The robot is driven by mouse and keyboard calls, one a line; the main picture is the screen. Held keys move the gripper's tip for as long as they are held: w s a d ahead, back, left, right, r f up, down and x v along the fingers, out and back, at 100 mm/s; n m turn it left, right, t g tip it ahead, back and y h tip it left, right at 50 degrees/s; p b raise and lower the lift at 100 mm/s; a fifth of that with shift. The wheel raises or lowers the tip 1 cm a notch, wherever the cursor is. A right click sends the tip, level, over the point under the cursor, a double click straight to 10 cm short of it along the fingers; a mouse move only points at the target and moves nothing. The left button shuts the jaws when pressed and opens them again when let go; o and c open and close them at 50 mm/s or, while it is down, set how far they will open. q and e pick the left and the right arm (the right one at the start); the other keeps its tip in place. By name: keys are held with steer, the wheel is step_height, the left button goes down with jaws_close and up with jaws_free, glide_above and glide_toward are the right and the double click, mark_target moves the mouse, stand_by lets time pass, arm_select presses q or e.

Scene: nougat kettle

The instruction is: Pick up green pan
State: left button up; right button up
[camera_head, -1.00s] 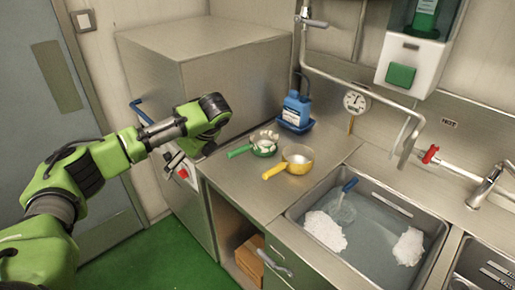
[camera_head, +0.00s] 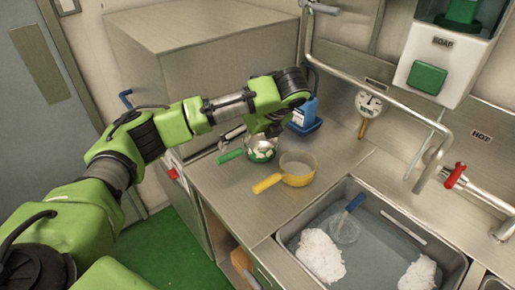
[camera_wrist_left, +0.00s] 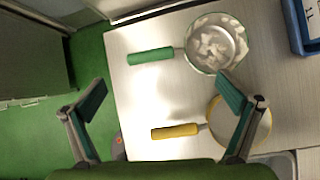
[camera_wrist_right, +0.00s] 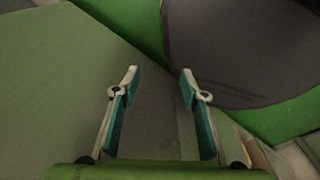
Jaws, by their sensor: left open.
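The green pan (camera_head: 262,148) is on the steel counter with white pieces in it, its green handle pointing left. In the left wrist view the green pan (camera_wrist_left: 217,44) is at the upper right, its handle (camera_wrist_left: 150,56) toward the middle. A yellow pan (camera_head: 298,169) stands beside it on the counter; it also shows in the left wrist view (camera_wrist_left: 175,131). My left gripper (camera_wrist_left: 160,100) is open and empty, above the counter edge, apart from both handles. In the head view my arm partly covers the green pan. My right gripper (camera_wrist_right: 158,80) is open and empty.
A sink (camera_head: 284,240) with white heaps and a blue-handled tool lies to the right of the pans. A tall steel cabinet (camera_head: 150,75) rises at the back left.

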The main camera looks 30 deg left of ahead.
mark_target(234, 152)
arm_select(q)
steer(key=b+x, duration=0.1)
steer(key=x, duration=0.3)
steer(key=s+b+x, duration=0.1)
steer(key=x, duration=0.1)
steer(key=shift+a+b, duration=0.1)
steer(key=shift+b, duration=0.2)
steer(key=shift+w+a+f, duration=0.15)
steer(key=shift+w+f, duration=0.05)
steer(key=shift+f, duration=0.05)
steer(key=shift+w+a+f+p, duration=0.25)
steer(key=shift+a+f+p, duration=0.15)
steer(key=shift+a+f, duration=0.35)
steer(key=shift+x, duration=1.25)
steer(key=shift+w+a+f, duration=0.15)
steer(key=shift+f, duration=0.25)
arm_select(e)
steer(key=shift+s+a+f, duration=0.2)
steer(key=shift+s+f, duration=0.85)
arm_select(q)
steer(key=c, duration=1.2)
arm_select(e)
steer(key=shift+d, duration=0.15)
